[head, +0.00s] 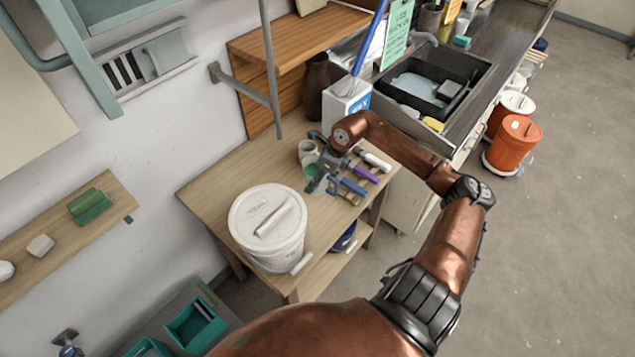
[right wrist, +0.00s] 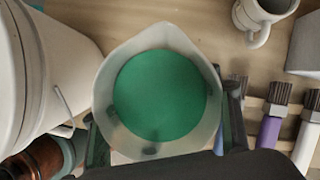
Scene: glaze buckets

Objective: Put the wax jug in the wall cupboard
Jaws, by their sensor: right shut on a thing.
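The wax jug (right wrist: 160,95) is a translucent pale jug with a spout, holding flat green contents. My right gripper (right wrist: 165,140) is shut on it, with a finger showing at each side. In the head view the jug (head: 314,171) is small and partly hidden by my right gripper (head: 322,178), over the wooden table. I cannot tell whether its base touches the table. A plain cream panel (head: 28,110) at the left edge may be part of the wall cupboard; no opening shows.
A white lidded bucket (head: 268,225) stands close left of the jug on the table (head: 215,185). A mug (head: 307,152) and several tool handles (head: 366,173) are near. A white box (head: 346,103), a dark sink (head: 440,85) and a wall shelf (head: 120,205) surround the area.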

